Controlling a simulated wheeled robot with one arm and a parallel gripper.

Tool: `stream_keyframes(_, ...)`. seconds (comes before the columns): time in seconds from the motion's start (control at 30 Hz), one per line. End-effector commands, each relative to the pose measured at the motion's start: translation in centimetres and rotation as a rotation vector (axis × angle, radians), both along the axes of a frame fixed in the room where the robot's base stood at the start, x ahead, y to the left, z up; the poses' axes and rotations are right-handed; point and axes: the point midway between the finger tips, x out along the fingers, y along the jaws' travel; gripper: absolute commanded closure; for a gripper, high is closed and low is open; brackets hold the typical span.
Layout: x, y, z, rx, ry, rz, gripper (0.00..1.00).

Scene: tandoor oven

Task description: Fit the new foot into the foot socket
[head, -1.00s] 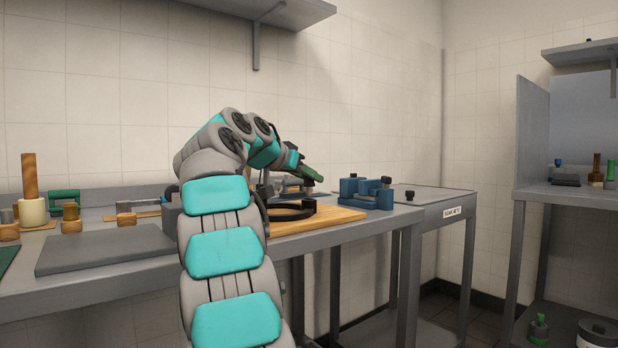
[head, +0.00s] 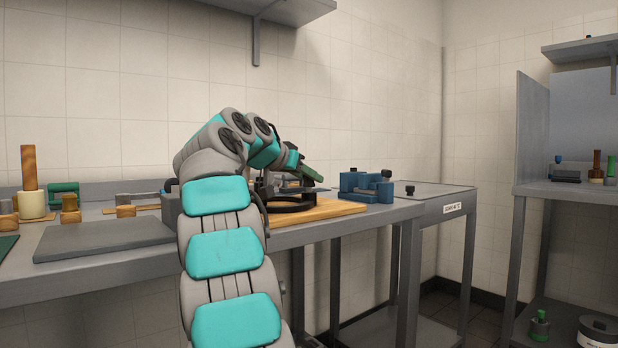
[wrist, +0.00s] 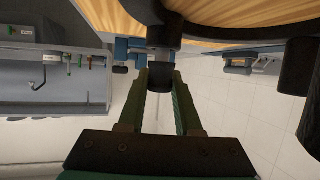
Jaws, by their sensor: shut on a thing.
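My gripper (wrist: 160,97) has green fingers and is shut on the new foot (wrist: 160,77), a short dark cylinder between its fingertips. In the head view the gripper (head: 311,174) is over the wooden board, beside a dark stand with a black ring (head: 290,207). In the wrist view the foot's end meets or overlaps a dark post (wrist: 158,35) under a large round dark rim (wrist: 230,30). The foot socket cannot be made out clearly, and I cannot tell whether the foot is inside it or only against it. My arm hides part of the stand.
The wooden board (head: 335,209) lies on the grey bench. A blue fixture (head: 366,187) stands close to the right of the gripper. A grey slab (head: 105,238) and several wooden-handled tools are at left.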

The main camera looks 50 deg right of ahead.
Motion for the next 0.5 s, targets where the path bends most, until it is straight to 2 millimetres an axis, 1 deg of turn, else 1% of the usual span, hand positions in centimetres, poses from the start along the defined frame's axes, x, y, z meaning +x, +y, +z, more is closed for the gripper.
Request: stream_keyframes(0.5,0.0,0.0,-1.3,0.000,0.000,0.000,1.00)
